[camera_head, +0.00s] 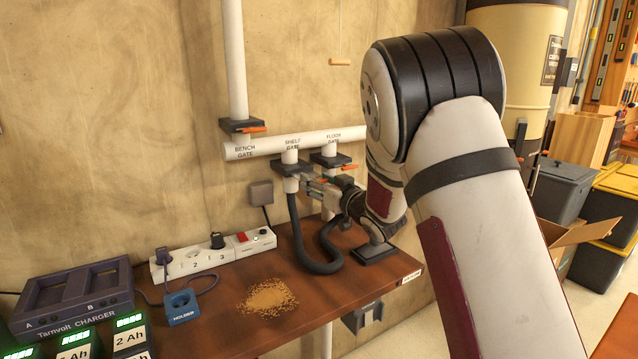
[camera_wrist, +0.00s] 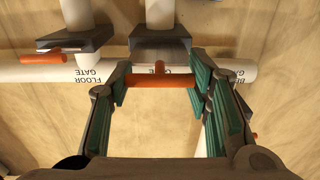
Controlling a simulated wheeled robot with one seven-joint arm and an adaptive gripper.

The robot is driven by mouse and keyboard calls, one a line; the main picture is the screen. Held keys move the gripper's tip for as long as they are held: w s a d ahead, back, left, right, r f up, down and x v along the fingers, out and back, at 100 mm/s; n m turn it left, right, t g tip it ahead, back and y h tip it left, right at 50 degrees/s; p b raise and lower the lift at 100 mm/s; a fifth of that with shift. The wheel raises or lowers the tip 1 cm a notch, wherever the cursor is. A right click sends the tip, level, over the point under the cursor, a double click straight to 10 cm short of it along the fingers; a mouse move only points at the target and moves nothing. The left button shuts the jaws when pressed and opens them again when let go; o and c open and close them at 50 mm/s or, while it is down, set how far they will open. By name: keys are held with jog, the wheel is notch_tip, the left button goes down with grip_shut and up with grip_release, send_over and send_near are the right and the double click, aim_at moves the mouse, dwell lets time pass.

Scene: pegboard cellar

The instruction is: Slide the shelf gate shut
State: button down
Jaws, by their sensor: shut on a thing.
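The shelf gate (camera_head: 290,165) is a dark slide housing on the white pipe below the "SHELF GATE" label. In the wrist view, which is upside down, its grey housing (camera_wrist: 160,42) is at top centre. Its orange handle bar (camera_wrist: 160,81) lies crosswise between my fingers. My gripper (camera_wrist: 160,85) is shut on this bar, with one green-padded finger at each end. In the head view my gripper (camera_head: 307,184) reaches in from the right, just below the shelf gate. The handle is hidden there, and I cannot tell exactly how far the gate is out.
The floor gate (camera_head: 330,161) is close on the right, and the bench gate (camera_head: 243,125) is up to the left; both have orange handles. Dark hoses (camera_head: 300,240) hang below. A power strip (camera_head: 212,254), charger (camera_head: 75,295) and sawdust (camera_head: 268,297) are on the brown bench (camera_head: 225,320).

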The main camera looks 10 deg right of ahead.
jog(key=b+x, duration=0.2)
jog(key=x, duration=0.3)
jog(key=shift+w+a+r+b, duration=0.1)
jog(key=shift+w+b, duration=0.15)
jog(key=shift+b, duration=0.1)
jog(key=c, duration=0.8)
grip_release()
jog(key=v, duration=1.1)
jog(key=shift+s, duration=0.4)
